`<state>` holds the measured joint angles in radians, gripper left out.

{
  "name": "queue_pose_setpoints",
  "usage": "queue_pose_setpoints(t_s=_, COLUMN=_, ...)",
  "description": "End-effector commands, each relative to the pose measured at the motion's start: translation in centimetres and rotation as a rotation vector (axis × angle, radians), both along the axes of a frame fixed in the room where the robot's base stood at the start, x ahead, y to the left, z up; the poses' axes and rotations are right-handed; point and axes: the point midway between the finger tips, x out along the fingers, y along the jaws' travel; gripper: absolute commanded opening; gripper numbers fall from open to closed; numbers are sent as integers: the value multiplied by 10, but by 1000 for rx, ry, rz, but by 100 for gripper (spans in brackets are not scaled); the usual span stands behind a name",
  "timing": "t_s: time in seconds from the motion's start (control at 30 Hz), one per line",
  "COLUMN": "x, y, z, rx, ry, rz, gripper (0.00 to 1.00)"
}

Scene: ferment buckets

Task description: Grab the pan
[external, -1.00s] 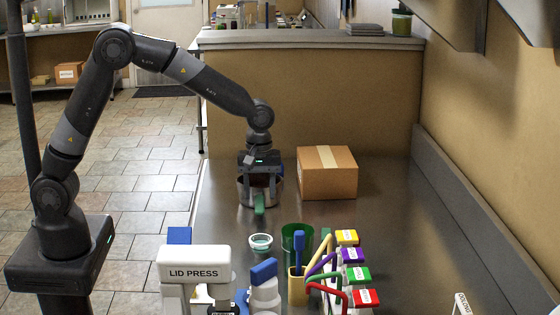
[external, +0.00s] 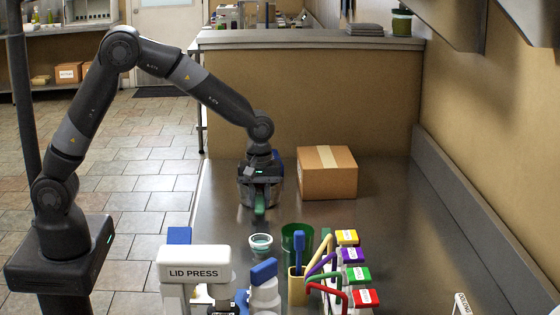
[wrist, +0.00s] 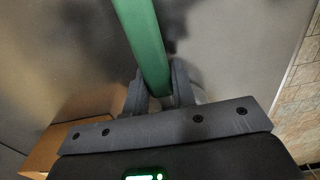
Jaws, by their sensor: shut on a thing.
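The pan (external: 245,191) is a metal pan with a green handle (external: 260,205). It stands on the steel counter left of the cardboard box, its handle toward the camera. My gripper (external: 262,190) is low over the pan and hides much of it. In the wrist view the green handle (wrist: 142,38) runs between the two fingers of my gripper (wrist: 156,80), which are shut on it. The pan's body can hardly be made out there.
A cardboard box (external: 328,174) stands close to the right of the pan.

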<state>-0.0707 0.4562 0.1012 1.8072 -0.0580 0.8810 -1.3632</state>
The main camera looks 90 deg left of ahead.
Motion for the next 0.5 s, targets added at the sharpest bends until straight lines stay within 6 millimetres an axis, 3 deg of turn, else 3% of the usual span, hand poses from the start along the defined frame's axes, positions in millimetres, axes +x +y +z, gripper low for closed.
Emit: queue_pose_setpoints(t_s=0.5, x=1, y=0, z=1, rx=1, ry=-2, rz=0, gripper=0)
